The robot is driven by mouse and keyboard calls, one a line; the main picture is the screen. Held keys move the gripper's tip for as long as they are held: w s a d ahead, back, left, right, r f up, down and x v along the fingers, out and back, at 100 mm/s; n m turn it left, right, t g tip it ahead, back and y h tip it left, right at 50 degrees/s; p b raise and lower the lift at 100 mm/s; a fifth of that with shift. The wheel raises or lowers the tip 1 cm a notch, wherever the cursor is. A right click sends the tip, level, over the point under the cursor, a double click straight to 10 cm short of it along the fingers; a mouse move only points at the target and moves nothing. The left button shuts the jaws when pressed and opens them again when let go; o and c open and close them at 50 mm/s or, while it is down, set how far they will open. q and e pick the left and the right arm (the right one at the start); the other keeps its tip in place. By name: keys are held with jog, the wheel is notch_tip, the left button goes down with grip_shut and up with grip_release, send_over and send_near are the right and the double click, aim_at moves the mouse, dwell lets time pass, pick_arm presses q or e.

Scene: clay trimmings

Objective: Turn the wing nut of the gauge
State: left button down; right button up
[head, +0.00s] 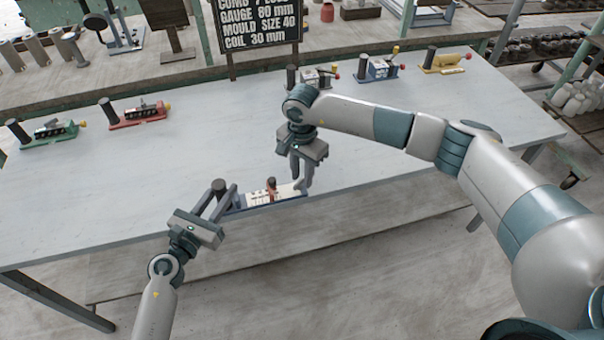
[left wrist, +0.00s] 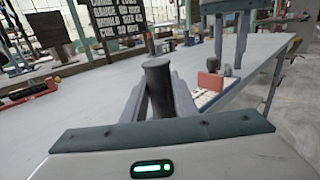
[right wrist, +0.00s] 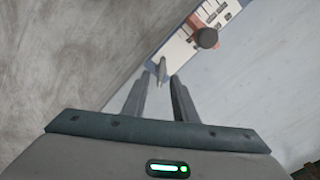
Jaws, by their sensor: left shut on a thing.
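The gauge (head: 256,198) lies at the table's front edge, with a blue base, a white scale face and a red slider (head: 272,189) topped by a dark knob. Its dark upright post (left wrist: 158,88) is between the fingers of my left gripper (head: 222,193), which is shut on it. My right gripper (head: 302,183) points down at the gauge's right end. In the right wrist view its fingers are apart and empty. A small grey wing nut (right wrist: 161,70) shows just beyond and between those fingertips; I cannot tell whether they touch it.
Other gauges stand further back on the grey table (head: 200,160): green (head: 50,134), red (head: 138,116), blue (head: 380,68) and yellow (head: 443,62). A black lettered sign (head: 258,25) rises behind. The table's middle is clear.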

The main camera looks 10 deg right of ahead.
grip_shut()
